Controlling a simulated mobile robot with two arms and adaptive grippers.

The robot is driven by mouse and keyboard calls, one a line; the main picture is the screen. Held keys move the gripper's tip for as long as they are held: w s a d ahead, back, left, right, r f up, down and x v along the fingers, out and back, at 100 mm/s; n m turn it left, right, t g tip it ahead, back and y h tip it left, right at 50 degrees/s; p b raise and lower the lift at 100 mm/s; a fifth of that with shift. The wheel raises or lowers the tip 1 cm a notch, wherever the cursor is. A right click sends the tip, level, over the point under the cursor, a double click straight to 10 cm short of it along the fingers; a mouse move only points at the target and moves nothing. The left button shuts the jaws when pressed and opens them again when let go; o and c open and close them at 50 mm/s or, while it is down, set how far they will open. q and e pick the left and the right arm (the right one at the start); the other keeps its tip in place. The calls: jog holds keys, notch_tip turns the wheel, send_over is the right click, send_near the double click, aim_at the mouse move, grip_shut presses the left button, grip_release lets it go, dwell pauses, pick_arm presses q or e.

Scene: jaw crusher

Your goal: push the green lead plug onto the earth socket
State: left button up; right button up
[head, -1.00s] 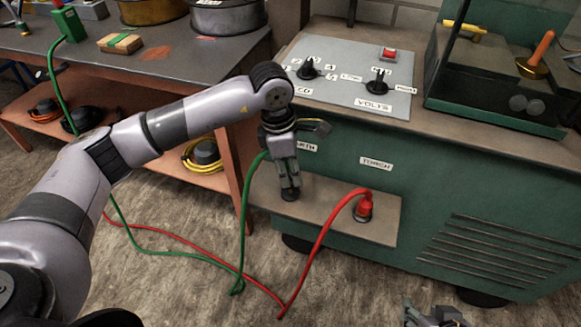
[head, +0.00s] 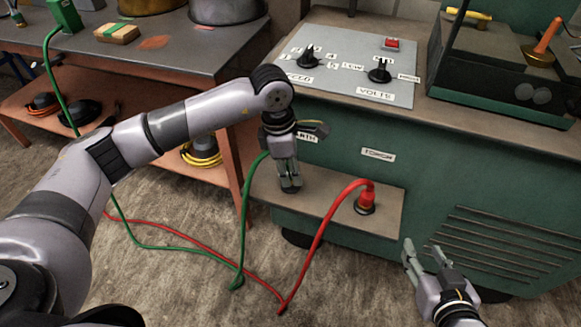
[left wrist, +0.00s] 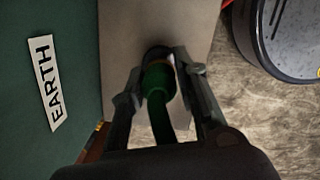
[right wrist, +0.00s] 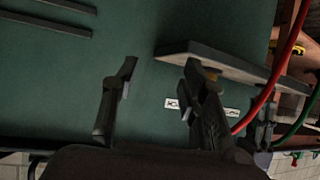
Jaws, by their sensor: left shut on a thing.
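My left gripper (head: 290,184) is shut on the green lead plug (left wrist: 157,78), pointing down over the left part of the small shelf (head: 330,205) on the green cabinet. In the left wrist view the plug sits between the fingers at the dark round earth socket (left wrist: 158,54), beside the EARTH label (left wrist: 44,83). The fingers hide much of the joint, so I cannot tell how far the plug is seated. The green lead (head: 246,215) hangs down to the floor. My right gripper (head: 425,250) is open and empty in front of the cabinet, lower right.
A red plug (head: 366,197) stands in the torch socket on the same shelf, its red lead (head: 316,255) looping to the floor. The control panel (head: 345,68) with knobs is above. An orange workbench (head: 215,150) is at the left.

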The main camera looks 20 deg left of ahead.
pick_arm(q)
jog(key=shift+f, duration=0.45)
pick_arm(e)
jog(key=shift+w+a+r+t+y, duration=0.2)
jog(key=shift+w+r+t, duration=0.2)
jog(key=shift+r, duration=0.15)
jog(key=shift+w+a+r+t+y, duration=0.1)
jog(key=shift+w+a+r+t, duration=0.05)
jog(key=shift+w+r+t, duration=0.35)
jog(key=shift+r, duration=0.15)
pick_arm(q)
jog(key=shift+b, duration=0.3)
pick_arm(e)
jog(key=shift+a+r, duration=0.1)
jog(key=shift+r, duration=0.2)
jog(key=shift+w, duration=0.1)
jog(key=shift+w+a+r+t, duration=0.1)
jog(key=shift+r+t, duration=0.2)
jog(key=shift+r, duration=0.15)
dwell(0.6)
jog(key=shift+w+r, duration=0.15)
jog(key=shift+r, duration=0.05)
